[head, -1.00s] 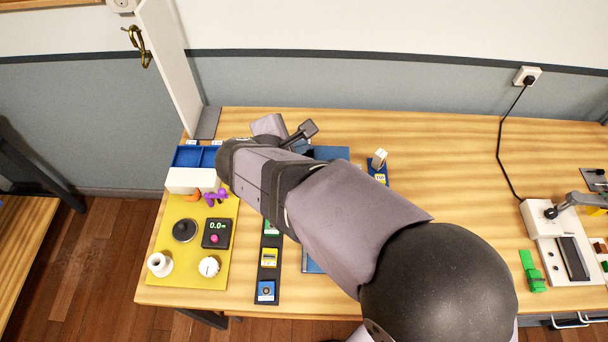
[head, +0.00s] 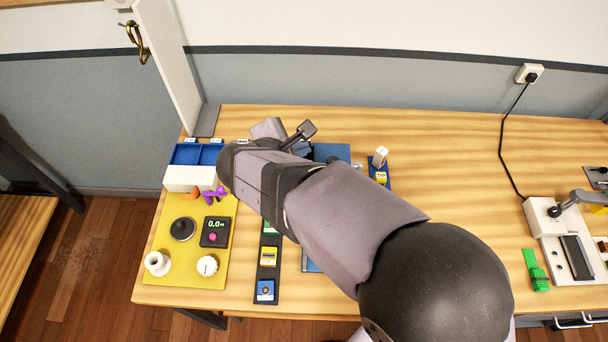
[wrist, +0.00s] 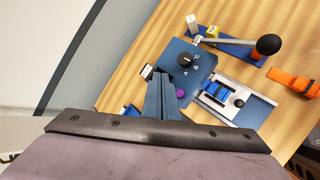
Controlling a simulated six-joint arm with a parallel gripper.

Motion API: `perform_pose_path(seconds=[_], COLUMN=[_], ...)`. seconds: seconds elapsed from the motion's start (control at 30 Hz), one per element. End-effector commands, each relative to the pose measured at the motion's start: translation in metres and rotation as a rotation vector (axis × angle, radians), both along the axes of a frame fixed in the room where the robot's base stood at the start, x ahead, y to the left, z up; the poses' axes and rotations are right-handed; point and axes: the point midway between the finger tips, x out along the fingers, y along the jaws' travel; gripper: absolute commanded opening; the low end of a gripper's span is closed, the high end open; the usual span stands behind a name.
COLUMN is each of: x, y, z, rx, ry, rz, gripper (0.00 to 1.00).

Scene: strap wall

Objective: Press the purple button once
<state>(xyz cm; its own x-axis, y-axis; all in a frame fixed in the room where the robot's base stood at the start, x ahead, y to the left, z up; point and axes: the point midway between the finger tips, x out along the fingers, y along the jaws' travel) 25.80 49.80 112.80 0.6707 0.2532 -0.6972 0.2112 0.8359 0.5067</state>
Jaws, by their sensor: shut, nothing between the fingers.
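My gripper (wrist: 160,76) is shut and empty. Its fingers reach over the panel's left edge, just left of the button in the picture. I cannot tell whether a fingertip touches the panel.
A yellow board (head: 168,210) with knobs and a display stands left in the head view. The table right of my arm is largely clear.

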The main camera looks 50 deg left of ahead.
Motion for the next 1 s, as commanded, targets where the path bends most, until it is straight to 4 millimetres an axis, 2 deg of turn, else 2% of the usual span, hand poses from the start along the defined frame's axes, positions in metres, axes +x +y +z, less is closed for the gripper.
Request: perform_pose_path(seconds=[0.03, 0.1, 0.5, 0.7, 1.0], x=[0.0, 0.0, 0.0, 0.0, 0.0], y=[0.0, 0.0, 0.0, 0.0, 0.0], z=[-0.01, -0.019, -0.061, -0.068, -0.067], rx=[-0.001, -0.001, 0.001, 0.001, 0.001], ry=[0.0, 0.0, 0.0, 0.0, 0.0], rz=[0.0, 0.0, 0.001, 0.0, -0.001], gripper=[0.0, 0.0, 0.0, 0.0, 0.0])
